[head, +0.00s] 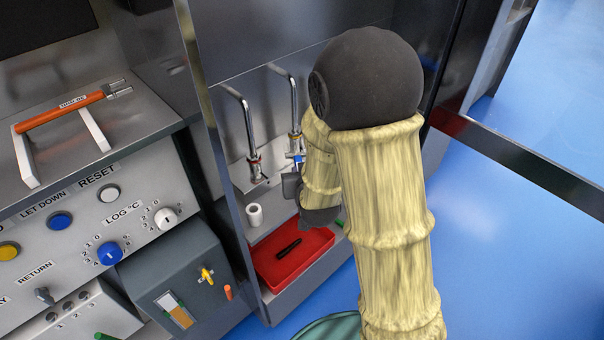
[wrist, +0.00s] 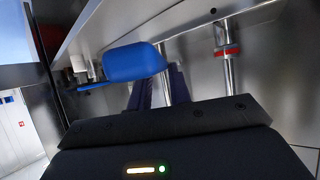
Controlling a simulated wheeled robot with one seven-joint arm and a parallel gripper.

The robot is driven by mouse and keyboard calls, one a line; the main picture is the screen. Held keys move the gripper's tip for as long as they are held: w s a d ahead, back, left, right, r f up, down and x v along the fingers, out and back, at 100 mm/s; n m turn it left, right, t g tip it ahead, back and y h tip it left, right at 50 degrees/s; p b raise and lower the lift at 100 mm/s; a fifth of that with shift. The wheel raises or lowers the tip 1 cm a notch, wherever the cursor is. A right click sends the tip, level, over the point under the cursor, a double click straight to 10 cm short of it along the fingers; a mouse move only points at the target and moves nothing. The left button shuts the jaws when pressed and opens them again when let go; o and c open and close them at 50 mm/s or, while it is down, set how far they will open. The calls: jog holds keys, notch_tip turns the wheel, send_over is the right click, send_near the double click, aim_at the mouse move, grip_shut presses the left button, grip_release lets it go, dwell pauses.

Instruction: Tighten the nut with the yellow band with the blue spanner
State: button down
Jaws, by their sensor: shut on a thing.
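My gripper (head: 294,184) is shut on the blue spanner (head: 298,158), in front of the right-hand pipe. In the wrist view the blue spanner (wrist: 135,62) stands up beyond my dark fingers (wrist: 160,88). The right-hand pipe carries a nut with a small yellowish band (head: 295,135), just above the spanner in the head view. In the wrist view the spanner covers part of a pipe (wrist: 171,70), and no yellow band shows there. I cannot tell whether the spanner's jaw touches the nut.
The left-hand pipe has a nut with a red band (head: 255,162), also seen in the wrist view (wrist: 227,51). A white cup (head: 254,215) and a red tray (head: 262,276) with a black object stand below. A metal side wall (head: 225,190) encloses the left.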

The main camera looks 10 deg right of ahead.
jog(key=shift+s+b, duration=0.65)
jog(key=shift+b, duration=0.3)
notch_tip(320, 180, up, 10)
jog(key=p, duration=1)
